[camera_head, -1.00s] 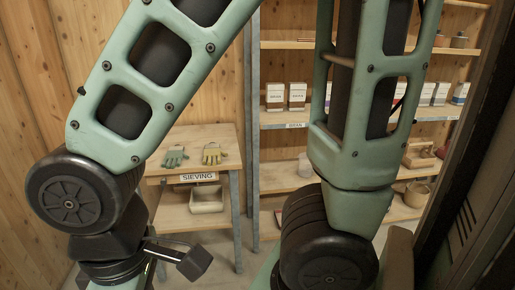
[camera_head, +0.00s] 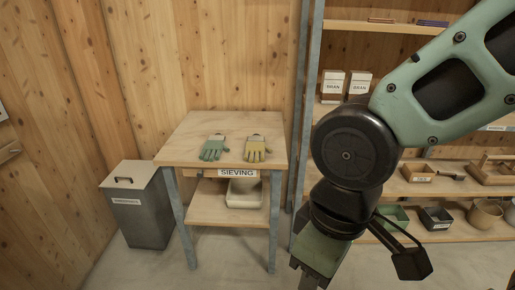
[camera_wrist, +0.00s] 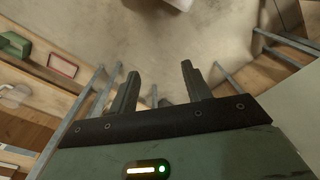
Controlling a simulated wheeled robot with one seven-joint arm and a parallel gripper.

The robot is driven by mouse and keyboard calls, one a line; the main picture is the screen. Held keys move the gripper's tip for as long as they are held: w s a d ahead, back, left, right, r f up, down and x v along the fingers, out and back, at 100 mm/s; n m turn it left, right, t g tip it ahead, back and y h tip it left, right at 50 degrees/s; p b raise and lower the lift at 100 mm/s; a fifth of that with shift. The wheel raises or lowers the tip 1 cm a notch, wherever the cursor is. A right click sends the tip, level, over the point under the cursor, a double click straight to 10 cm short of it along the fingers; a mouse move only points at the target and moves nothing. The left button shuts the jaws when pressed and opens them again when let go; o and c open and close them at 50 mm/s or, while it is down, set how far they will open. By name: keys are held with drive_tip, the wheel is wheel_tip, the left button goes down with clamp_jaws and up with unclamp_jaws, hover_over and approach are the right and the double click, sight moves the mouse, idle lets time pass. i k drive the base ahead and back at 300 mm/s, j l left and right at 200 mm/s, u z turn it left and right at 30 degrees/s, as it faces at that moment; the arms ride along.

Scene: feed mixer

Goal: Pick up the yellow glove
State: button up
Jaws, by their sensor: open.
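The yellow glove (camera_head: 256,148) lies flat on the wooden top of the sieving table (camera_head: 190,128), on its right half. A green glove (camera_head: 213,149) lies beside it to the left, with a gap between them. My gripper (camera_head: 309,284) hangs low to the right of the table in the head view, its fingertips at the lower edge of the picture. In the wrist view my gripper (camera_wrist: 160,84) is open, its two fingers apart with nothing between them. Neither glove can be made out in the wrist view.
A grey lidded bin (camera_head: 140,208) stands left of the table. A light tray (camera_head: 244,193) sits on its lower shelf. Shelves with bran boxes (camera_head: 333,84), a green crate (camera_head: 391,218) and bowls stand at the right, partly behind my arm. Floor in front of the table is clear.

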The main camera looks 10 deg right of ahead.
sight(255, 145)
drive_tip(key=i+l+u, duration=0.1)
drive_tip(key=i+u, duration=0.3)
drive_tip(key=i+l+u, duration=0.35)
drive_tip(key=i, duration=0.15)
drive_tip(key=i+l+u, duration=0.4)
drive_tip(key=j, duration=0.1)
